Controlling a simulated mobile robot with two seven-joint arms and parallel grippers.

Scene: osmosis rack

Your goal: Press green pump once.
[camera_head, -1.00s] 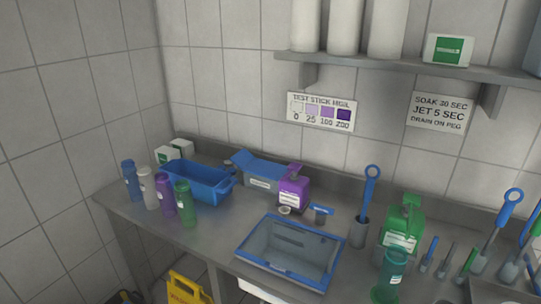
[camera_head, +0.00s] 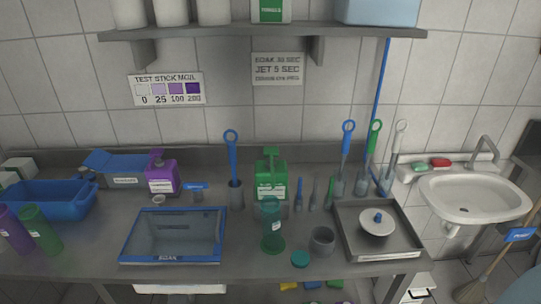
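The green pump (camera_head: 271,180) is a green bottle with a white label and a green pump head on top. It stands upright at the back of the steel counter, near the middle of the head view. A clear green-tinted cup or bottle (camera_head: 272,230) stands in front of it and covers a little of its lower part. The pump head is unobstructed. Neither of my grippers is in view.
A purple pump bottle (camera_head: 162,175) and a blue-rimmed basin (camera_head: 172,238) are to the left. A holder with a blue brush (camera_head: 234,170) stands just left of the green pump. A metal tray (camera_head: 350,225) and a sink (camera_head: 474,192) are to the right. A shelf (camera_head: 255,33) hangs above.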

